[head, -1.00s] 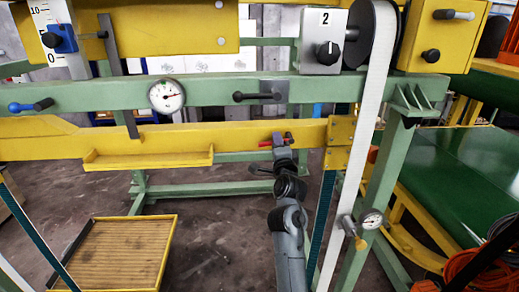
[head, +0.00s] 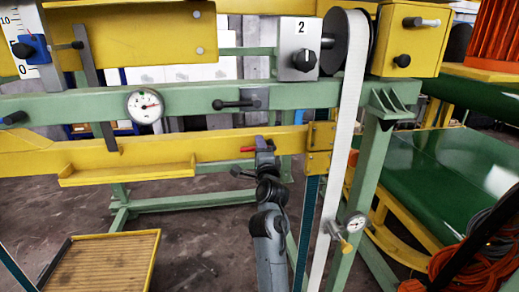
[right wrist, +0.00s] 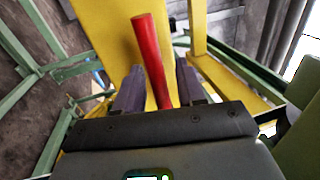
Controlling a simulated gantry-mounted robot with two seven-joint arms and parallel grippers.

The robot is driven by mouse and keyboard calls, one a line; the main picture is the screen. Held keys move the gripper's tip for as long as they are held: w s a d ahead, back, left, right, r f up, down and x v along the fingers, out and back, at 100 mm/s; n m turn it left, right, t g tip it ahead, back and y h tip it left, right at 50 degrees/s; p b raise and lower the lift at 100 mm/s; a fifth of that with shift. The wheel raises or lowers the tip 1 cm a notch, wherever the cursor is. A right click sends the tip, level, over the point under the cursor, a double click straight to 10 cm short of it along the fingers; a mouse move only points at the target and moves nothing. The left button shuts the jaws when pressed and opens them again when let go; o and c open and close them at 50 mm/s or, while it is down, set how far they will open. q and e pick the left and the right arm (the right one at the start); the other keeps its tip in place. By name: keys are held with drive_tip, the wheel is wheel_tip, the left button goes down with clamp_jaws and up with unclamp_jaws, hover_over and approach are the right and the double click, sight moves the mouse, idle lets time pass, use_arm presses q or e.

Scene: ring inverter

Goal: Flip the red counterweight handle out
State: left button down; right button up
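The red counterweight handle (head: 248,149) shows at the yellow beam's right part in the head view, partly hidden by my right gripper (head: 265,145). In the right wrist view the red handle (right wrist: 151,60) stands between the two dark fingers of my right gripper (right wrist: 155,85). The fingers are spread on either side of it, with narrow gaps showing. The handle's base is hidden behind the gripper body. My left gripper is not in view.
The yellow beam (head: 215,147) runs below a green beam with a dial gauge (head: 145,106) and a black lever (head: 235,104). A white belt (head: 340,150) hangs close to the right of my right arm. A slatted tray (head: 105,262) lies lower left.

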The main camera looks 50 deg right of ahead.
drive_tip(key=b+v, duration=0.2)
drive_tip(key=v, duration=0.8)
drive_tip(key=shift+s+a, duration=0.25)
drive_tip(key=shift+a, duration=0.05)
drive_tip(key=shift+f, duration=0.1)
